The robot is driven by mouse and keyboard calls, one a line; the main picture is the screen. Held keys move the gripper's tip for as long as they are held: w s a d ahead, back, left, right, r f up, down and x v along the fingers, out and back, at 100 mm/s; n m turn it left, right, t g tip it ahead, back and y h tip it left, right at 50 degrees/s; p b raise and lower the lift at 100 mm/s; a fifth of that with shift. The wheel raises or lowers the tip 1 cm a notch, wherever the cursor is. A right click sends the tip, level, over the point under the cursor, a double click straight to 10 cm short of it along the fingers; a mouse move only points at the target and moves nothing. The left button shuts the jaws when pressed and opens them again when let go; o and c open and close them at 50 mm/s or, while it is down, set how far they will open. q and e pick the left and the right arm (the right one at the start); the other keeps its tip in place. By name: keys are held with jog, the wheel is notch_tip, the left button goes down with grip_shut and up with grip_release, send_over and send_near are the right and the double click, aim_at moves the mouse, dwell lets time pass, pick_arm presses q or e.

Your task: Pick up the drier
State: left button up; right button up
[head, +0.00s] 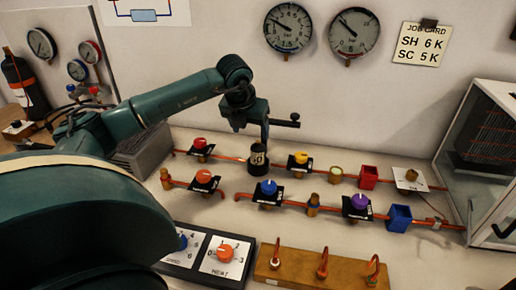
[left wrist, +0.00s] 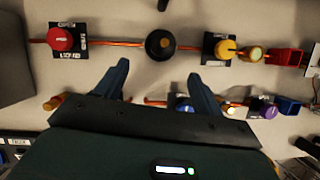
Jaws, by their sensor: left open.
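The drier looks to be the dark upright cylinder (head: 258,157) with a pale printed label, on the back copper line between a red-knobbed valve and a yellow-knobbed valve. In the left wrist view it shows from above as a round black top (left wrist: 160,45) with a brownish centre. My left gripper (head: 264,140) is just above and close to it in the head view, pointing down. In the left wrist view the gripper (left wrist: 162,82) has its two fingers spread apart with nothing between them; the drier lies beyond the fingertips. My right gripper is not in view.
The red-knobbed valve (head: 200,146) and yellow-knobbed valve (head: 299,162) flank the drier. A blue-knobbed valve (head: 266,190) sits on the front line. Wall gauges (head: 288,28) hang behind.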

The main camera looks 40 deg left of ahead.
aim_at(257, 147)
pick_arm(q)
jog(key=p+x, duration=0.1)
jog(key=x, duration=0.6)
jog(key=shift+w+f, duration=0.15)
jog(key=shift+p+x, duration=0.75)
jog(key=shift+x, duration=2.05)
jog(key=shift+d, duration=0.15)
jog(key=shift+w, duration=0.1)
jog(key=c, duration=1.2)
